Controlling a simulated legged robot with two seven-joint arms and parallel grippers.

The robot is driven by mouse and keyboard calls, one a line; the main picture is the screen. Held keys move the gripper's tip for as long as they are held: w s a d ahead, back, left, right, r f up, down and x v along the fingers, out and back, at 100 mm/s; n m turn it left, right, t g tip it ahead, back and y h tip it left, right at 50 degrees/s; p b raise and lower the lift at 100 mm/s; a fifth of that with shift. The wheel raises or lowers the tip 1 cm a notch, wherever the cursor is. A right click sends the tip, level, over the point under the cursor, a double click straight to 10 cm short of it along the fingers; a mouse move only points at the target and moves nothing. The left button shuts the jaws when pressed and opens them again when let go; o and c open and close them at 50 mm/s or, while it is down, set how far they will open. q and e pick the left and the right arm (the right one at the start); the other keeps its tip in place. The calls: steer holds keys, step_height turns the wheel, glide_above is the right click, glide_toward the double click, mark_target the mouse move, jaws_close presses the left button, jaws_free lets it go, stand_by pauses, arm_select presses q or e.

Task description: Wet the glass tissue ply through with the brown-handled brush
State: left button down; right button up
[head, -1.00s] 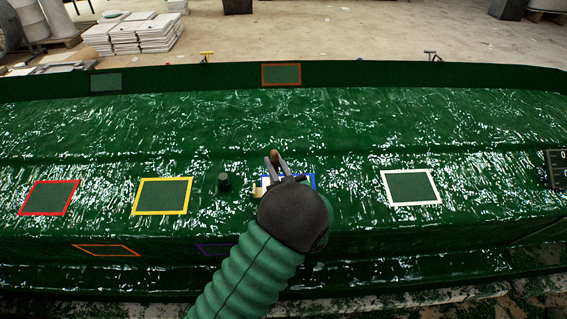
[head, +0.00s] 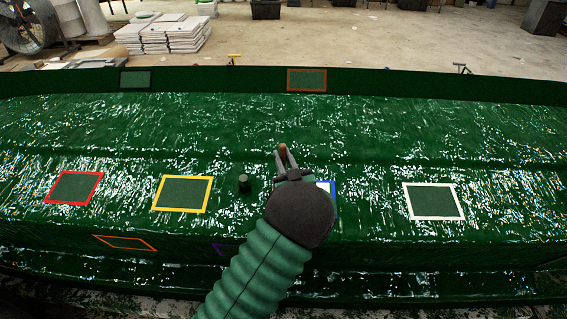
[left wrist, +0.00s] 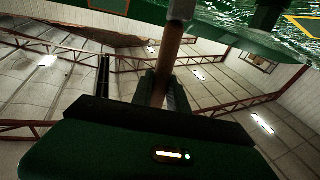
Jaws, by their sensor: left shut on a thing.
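My left gripper (head: 285,158) is shut on the brown-handled brush (head: 283,149), whose handle end shows between the fingers. In the left wrist view the brown handle (left wrist: 166,68) runs between the fingers up to a grey collar at the top edge; the bristles are out of view. A white patch in a blue outline (head: 327,187), perhaps the glass tissue ply, lies on the green mould, mostly hidden behind my left gripper. I cannot tell whether the brush touches it. My right gripper is not in view.
The glossy green mould (head: 400,120) fills the middle. It carries red (head: 73,203), yellow (head: 181,210) and white (head: 435,217) outlined patches. A small dark green knob (head: 244,184) stands left of my gripper. Stacked white boards (head: 165,33) and a fan (head: 28,25) stand behind.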

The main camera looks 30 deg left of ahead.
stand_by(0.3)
arm_select(q)
steer(key=w+d+b, duration=0.1)
steer(key=w+d, duration=0.7)
steer(key=d, duration=0.5)
steer(key=shift+d+b, duration=0.3)
steer(key=shift+b, duration=0.1)
stand_by(0.5)
step_height(320, 180, up, 7)
steer(key=p, duration=0.5)
steer(key=shift+s+d, duration=0.2)
steer(key=shift+s, duration=0.2)
